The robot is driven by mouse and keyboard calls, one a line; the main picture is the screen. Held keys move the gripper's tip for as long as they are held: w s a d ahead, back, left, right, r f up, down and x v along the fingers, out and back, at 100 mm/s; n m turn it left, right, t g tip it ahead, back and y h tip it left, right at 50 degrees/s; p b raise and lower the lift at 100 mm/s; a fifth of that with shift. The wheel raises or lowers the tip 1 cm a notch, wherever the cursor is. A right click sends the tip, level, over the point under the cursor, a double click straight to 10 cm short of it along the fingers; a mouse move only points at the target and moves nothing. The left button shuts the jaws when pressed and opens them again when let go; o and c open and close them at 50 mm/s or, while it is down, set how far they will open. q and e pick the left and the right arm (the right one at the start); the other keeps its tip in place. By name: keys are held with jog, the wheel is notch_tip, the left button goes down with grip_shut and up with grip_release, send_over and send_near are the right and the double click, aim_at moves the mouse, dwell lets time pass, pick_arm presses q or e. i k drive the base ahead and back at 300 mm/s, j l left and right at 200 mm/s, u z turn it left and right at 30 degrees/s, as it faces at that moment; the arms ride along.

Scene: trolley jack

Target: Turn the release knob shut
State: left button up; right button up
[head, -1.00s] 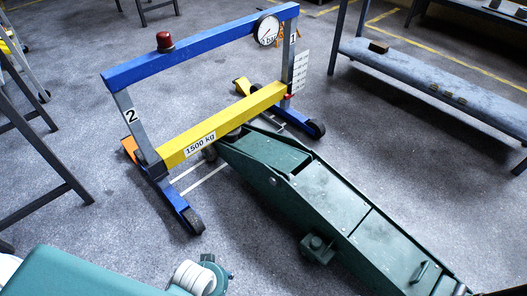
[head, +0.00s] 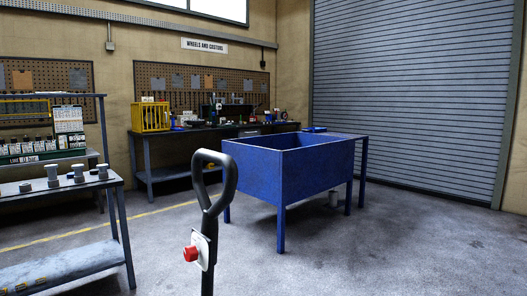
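A red knob (head: 191,253) sits on a pale plate (head: 200,250) on the left side of a black upright handle (head: 207,225) with a loop grip at its top. The handle stands upright in the lower middle of the head view. Its lower end is cut off by the frame edge, and the jack body is not in this view. Whether the red knob is the release knob I cannot tell for sure. Neither of my grippers is in view.
A blue tub on legs (head: 285,180) stands behind the handle to the right. A grey shelf unit (head: 65,250) is at the left. Workbenches (head: 185,135) line the back wall beside a roller shutter (head: 410,95). Open floor (head: 400,255) lies at the right.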

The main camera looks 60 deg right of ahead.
aim_at(190, 253)
jog(key=z, duration=1.5)
